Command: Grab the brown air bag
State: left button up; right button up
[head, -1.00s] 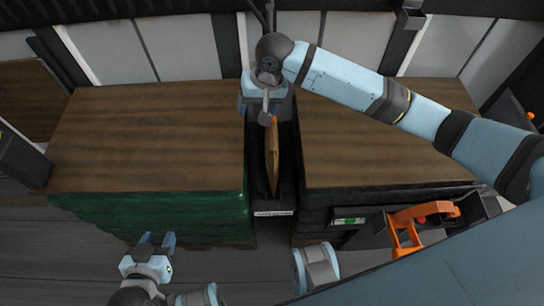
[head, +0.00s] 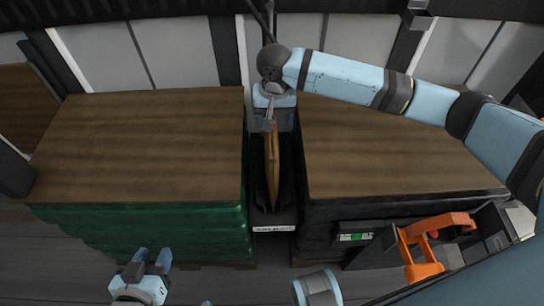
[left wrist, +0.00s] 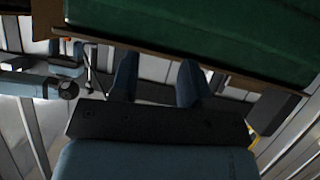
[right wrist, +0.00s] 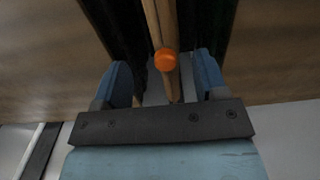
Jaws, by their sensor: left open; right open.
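The brown air bag (head: 272,170) stands on edge in the narrow gap between two pallet loads. Its thin edge faces up. In the right wrist view the bag's edge (right wrist: 167,25) and an orange round cap (right wrist: 165,60) lie between the fingers. My right gripper (head: 271,125) is open at the far end of the bag, with a finger on each side. I cannot tell whether the fingers touch it. My left gripper (head: 152,258) is open and empty in front of the green-wrapped load, far from the bag; it also shows in the left wrist view (left wrist: 160,75).
A green-wrapped load (head: 140,225) with a brown top is left of the gap. A dark-wrapped load (head: 390,150) with a brown top is right. A small label (head: 273,228) sits low in front of the bag. An orange tool (head: 425,240) is at the right.

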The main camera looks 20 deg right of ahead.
jog(key=shift+f, duration=0.45)
jog(key=f+b, duration=0.1)
jog(key=f, duration=0.1)
jog(key=shift+a+f+b, duration=0.3)
jog(key=shift+f+b, duration=0.05)
jog(key=shift+b, duration=0.05)
jog(key=shift+f, duration=0.8)
jog(key=shift+c, duration=0.8)
pick_arm(q)
jog(key=shift+w+d+r+t+h, duration=0.25)
jog(key=shift+w+d+r+t, duration=0.1)
jog(key=shift+r, duration=0.2)
jog(key=shift+w+d+r+t+h, duration=0.25)
jog(key=shift+w+d+r+t, duration=0.1)
jog(key=shift+r, duration=0.15)
pick_arm(e)
jog(key=shift+r, duration=0.1)
grip_shut()
